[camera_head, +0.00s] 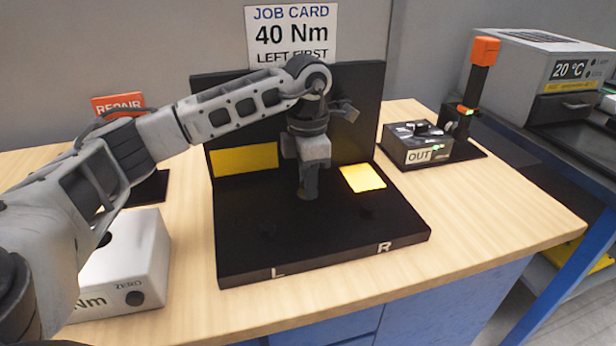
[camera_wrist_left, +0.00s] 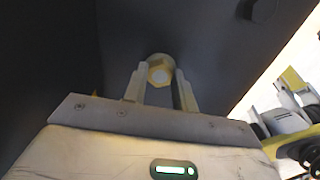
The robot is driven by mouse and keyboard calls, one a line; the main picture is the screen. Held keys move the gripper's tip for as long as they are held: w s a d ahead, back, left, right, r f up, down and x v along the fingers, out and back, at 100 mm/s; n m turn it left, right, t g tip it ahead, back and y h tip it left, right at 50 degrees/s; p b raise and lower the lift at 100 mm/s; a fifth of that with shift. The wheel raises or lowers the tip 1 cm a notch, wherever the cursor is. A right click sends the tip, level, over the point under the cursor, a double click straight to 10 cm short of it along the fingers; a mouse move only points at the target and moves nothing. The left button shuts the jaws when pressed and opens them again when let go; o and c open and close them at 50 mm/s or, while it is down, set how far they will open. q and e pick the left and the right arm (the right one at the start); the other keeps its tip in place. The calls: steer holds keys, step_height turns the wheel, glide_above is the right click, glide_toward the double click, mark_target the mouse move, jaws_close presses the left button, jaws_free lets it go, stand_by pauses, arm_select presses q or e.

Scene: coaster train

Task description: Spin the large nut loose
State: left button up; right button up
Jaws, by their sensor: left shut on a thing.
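The large nut (camera_wrist_left: 160,71) is a brass-coloured hex with a pale round centre, seen in the left wrist view against a dark surface. My left gripper (camera_wrist_left: 160,82) has one finger on each side of it and is shut on it. In the head view my left gripper (camera_head: 308,190) points down over the middle of the black fixture (camera_head: 330,240), whose front edge is marked L and R. The nut is hidden by the gripper there. My right gripper is not in view.
A job card (camera_head: 291,35) reading 40 Nm, LEFT FIRST hangs behind the fixture. Yellow patches (camera_head: 362,178) mark the fixture. A white ZERO box (camera_head: 128,262) stands left, an OUT box (camera_head: 415,145) right. A dark hexagonal piece (camera_wrist_left: 258,10) shows in the wrist view. The front right wooden bench (camera_head: 490,215) is clear.

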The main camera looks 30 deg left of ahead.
arm_select(q)
steer(key=shift+s+f, duration=0.1)
steer(key=shift+f, duration=0.05)
steer(key=o, duration=1)
step_height(320, 180, up, 16)
steer(key=p, duration=0.1)
